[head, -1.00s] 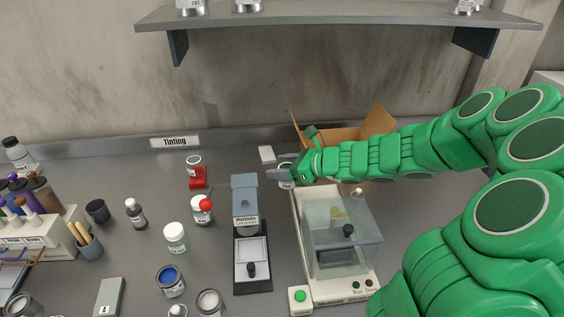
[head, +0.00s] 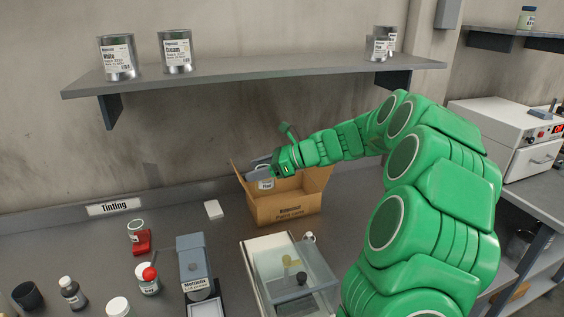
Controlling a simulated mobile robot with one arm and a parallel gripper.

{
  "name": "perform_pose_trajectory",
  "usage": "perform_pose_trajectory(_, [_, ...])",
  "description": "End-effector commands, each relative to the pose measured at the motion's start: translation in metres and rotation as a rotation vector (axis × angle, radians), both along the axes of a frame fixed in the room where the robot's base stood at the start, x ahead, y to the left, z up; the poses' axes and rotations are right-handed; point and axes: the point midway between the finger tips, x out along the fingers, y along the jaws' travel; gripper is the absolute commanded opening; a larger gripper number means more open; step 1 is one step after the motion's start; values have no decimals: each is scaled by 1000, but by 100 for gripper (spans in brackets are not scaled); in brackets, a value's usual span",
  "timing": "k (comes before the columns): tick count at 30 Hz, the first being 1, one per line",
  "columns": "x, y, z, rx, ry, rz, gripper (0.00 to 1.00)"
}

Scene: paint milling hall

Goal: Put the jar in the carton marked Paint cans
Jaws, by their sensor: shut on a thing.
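An open brown carton (head: 285,210) marked "Paint cans" stands on the grey bench behind the glass-sided balance, its flaps up. My gripper (head: 262,172) is at the carton's left side, over its opening. It is shut on a small jar (head: 265,184) with a white label. The jar shows just above the carton's front edge, partly covered by the gripper. I cannot tell whether the jar touches the carton.
The balance (head: 290,277) stands in front of the carton. A grey instrument (head: 193,262), a red stand (head: 139,240) and a red-topped jar (head: 147,281) are to the left. A shelf (head: 250,72) with several cans runs above.

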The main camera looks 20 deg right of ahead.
Motion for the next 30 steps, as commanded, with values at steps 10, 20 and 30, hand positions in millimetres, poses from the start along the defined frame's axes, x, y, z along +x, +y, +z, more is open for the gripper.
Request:
perform_pose_trajectory(10, [6, -13, 17, 2, 0, 52, 31])
perform_pose_trajectory(20, [38, -16, 3, 1, 1, 50, 31])
perform_pose_trajectory(30, [73, -18, -13, 0, 1, 53, 31])
